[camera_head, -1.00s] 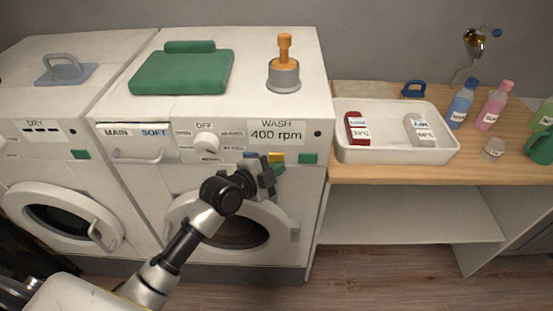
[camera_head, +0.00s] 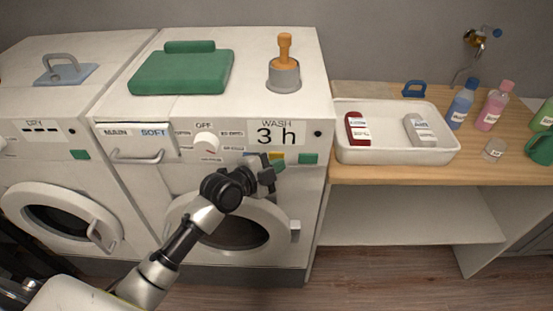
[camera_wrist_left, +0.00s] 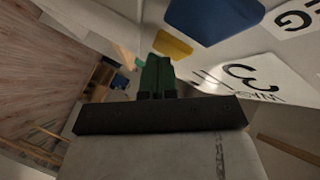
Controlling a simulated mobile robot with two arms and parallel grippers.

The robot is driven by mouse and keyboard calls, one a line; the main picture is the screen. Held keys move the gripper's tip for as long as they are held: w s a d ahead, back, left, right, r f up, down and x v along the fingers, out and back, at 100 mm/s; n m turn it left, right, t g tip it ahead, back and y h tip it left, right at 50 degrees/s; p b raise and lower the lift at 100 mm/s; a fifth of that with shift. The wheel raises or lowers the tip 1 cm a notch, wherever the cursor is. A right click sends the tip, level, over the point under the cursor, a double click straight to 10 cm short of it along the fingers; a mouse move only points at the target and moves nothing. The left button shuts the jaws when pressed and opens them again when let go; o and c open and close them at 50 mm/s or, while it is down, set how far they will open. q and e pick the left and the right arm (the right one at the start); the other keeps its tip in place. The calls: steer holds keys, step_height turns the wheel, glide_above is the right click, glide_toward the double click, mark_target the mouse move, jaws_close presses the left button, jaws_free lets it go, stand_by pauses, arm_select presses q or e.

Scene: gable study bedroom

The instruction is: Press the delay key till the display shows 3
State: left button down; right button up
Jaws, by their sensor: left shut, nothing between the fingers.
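The washer's display (camera_head: 277,133) under the word WASH reads "3 h". It also shows, rotated, in the left wrist view (camera_wrist_left: 243,85). Below it is a row of keys: a blue key (camera_wrist_left: 212,18), a yellow key (camera_head: 276,156) and a green key (camera_head: 308,158). I cannot read any label on the keys. My left gripper (camera_head: 278,169) is shut and empty, just in front of the key row. In the left wrist view its green fingertips (camera_wrist_left: 158,62) are together close to the yellow key; I cannot tell whether they touch it. My right gripper is not in view.
A knob (camera_head: 207,143) and the detergent drawer (camera_head: 139,144) are left of the display. The round washer door (camera_head: 272,214) is below my gripper. The dryer (camera_head: 40,155) stands left. A wooden counter (camera_head: 395,174) with a white tray (camera_head: 398,156) and bottles stands right.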

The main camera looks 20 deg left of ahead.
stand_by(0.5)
arm_select(q)
steer(key=shift+s+d+p, duration=0.15)
steer(key=shift+s+p, duration=0.25)
steer(key=shift+s, duration=0.3)
steer(key=s+p, duration=0.1)
steer(key=s, duration=0.1)
steer(key=s+d+p, duration=0.1)
steer(key=s, duration=0.1)
steer(key=shift+s+d+p, duration=0.2)
steer(key=shift+s+p, duration=0.1)
steer(key=shift+s, duration=0.1)
stand_by(0.5)
